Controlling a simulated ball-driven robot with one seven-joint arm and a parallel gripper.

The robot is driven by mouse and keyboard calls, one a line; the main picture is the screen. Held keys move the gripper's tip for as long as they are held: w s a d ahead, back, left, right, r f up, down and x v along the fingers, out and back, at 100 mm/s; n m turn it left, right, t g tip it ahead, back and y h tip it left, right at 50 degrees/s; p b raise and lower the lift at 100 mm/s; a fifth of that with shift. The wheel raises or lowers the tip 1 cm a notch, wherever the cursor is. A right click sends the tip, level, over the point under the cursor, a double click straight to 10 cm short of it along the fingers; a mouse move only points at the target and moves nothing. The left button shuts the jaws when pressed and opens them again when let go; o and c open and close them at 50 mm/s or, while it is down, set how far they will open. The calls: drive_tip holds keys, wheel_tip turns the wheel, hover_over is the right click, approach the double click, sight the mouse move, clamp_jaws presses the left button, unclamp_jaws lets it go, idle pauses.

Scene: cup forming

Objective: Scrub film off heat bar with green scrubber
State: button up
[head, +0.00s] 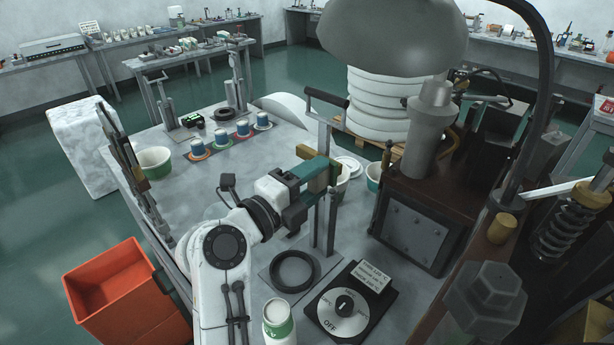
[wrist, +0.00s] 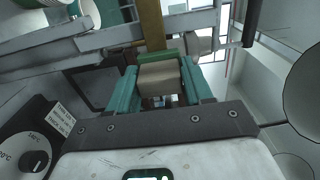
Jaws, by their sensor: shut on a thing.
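My gripper (head: 318,172) is at the upright frame in the middle of the table. In the wrist view, its teal fingers (wrist: 160,80) are shut on the tan block of the scrubber (wrist: 158,76). The scrubber's green pad (wrist: 156,57) faces away from my palm, toward the brass-coloured heat bar (wrist: 151,25). Pad and bar overlap in the picture; I cannot tell whether they touch. In the head view, an end of the bar (head: 305,152) shows behind my gripper, which hides much of the rest. I cannot make out film on the bar.
The metal frame (head: 331,225) stands close around my gripper. A control dial (head: 345,304) and a black ring (head: 295,271) lie in front. Several cups on coloured saucers (head: 240,129) stand farther back. A dark machine (head: 420,230) is at right, an orange bin (head: 110,285) at left.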

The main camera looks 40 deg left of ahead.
drive_tip(key=shift+w+a+b, duration=0.2)
drive_tip(key=shift+a+b, duration=0.8)
drive_tip(key=shift+a, duration=0.9)
drive_tip(key=shift+w+a+b, duration=0.15)
drive_tip(key=shift+a+b, duration=0.8)
drive_tip(key=shift+a, duration=0.95)
drive_tip(key=shift+s+a+r+p, duration=0.15)
drive_tip(key=shift+s+p, duration=0.25)
drive_tip(key=shift+s, duration=0.25)
drive_tip(key=shift+s+a+p, duration=0.15)
drive_tip(key=shift+s+p, duration=0.85)
drive_tip(key=shift+s, duration=1.45)
drive_tip(key=shift+s, duration=0.1)
drive_tip(key=s+p, duration=0.1)
drive_tip(key=s, duration=0.1)
drive_tip(key=shift+s+a, duration=0.1)
drive_tip(key=shift+s, duration=0.3)
